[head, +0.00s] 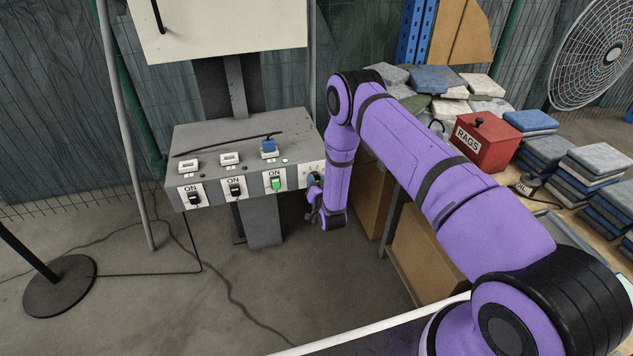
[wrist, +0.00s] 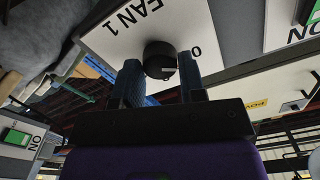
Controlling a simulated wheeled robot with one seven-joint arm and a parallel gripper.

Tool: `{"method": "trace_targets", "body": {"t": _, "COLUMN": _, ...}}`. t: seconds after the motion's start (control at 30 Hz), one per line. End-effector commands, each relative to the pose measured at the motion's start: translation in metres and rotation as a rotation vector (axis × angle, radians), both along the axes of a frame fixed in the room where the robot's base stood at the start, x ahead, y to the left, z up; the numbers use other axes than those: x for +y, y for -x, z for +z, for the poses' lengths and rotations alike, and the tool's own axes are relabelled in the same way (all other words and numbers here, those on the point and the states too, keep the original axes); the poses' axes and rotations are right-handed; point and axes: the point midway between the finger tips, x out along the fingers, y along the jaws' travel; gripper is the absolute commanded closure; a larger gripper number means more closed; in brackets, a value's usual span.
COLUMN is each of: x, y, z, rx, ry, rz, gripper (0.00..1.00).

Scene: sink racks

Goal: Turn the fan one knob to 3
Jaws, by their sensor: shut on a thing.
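The fan one knob (wrist: 160,52) is a round black knob on a white plate (wrist: 110,38) lettered FAN 1, seen in the wrist view. A "0" is printed beside the knob, and a small light mark shows on the knob close to that side. The other numbers, including 3, are not readable. My gripper (wrist: 161,76) has its two dark ribbed fingers on either side of the knob and is shut on it. In the head view my gripper (head: 315,186) is at the right end of the grey control box (head: 222,140), largely covering the knob.
The box front carries several rocker switches marked ON, one of them green (head: 276,184). A blue-topped part (head: 268,147) and a black rod lie on top. To the right, a bench holds a red RAGS box (head: 484,142) and stacked cloths. A fan (head: 597,50) stands behind.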

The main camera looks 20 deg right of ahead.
Motion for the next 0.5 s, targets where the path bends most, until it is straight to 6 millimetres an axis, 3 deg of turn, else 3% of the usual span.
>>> {"method": "trace_targets", "body": {"t": 0.5, "x": -0.0023, "y": 0.0002, "z": -0.0007, "rx": 0.0, "ry": -0.472, "rz": -0.004, "gripper": 0.86}}
